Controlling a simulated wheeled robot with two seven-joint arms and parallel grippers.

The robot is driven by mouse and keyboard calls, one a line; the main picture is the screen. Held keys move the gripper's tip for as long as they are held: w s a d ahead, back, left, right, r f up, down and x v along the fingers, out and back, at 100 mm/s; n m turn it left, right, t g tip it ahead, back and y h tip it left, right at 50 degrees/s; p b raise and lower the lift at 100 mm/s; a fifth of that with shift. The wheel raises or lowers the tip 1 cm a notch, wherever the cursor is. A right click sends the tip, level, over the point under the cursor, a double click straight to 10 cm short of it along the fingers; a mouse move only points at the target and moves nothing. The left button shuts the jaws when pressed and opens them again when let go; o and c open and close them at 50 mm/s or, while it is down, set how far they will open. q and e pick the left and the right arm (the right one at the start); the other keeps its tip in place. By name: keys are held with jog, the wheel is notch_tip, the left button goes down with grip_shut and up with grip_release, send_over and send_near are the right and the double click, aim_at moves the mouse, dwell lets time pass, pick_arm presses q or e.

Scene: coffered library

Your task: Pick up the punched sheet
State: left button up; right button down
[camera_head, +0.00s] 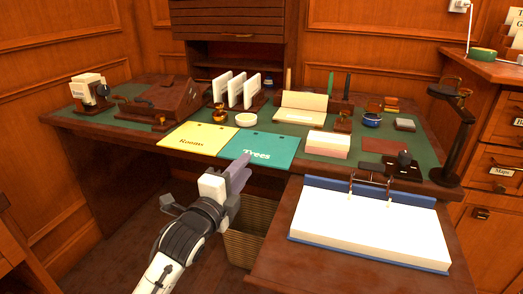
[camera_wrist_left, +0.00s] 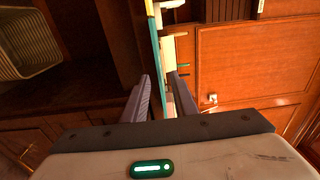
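A teal sheet marked "Trees" (camera_head: 262,148) lies flat on the desk's front part, with small dark holes along its far edge. A yellow sheet (camera_head: 197,138) with writing and similar holes lies beside it on the left. My left gripper (camera_head: 240,174) is at the teal sheet's front left edge, at the desk front. In the left wrist view its fingers (camera_wrist_left: 162,95) are apart, and the teal sheet (camera_wrist_left: 155,48) shows edge-on as a thin strip running between them. I cannot tell whether either finger touches it. My right gripper is not in view.
An open blue binder (camera_head: 370,222) with rings lies on the nearer right surface. A paper block (camera_head: 327,144), a white round dish (camera_head: 246,120) and a black lamp (camera_head: 455,130) stand on the desk. A wicker basket (camera_head: 243,247) stands below the desk front, near my left arm.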

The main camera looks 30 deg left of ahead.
pick_arm(q)
jog(key=shift+w+a, duration=0.2)
jog(key=shift+w, duration=1.1)
grip_shut()
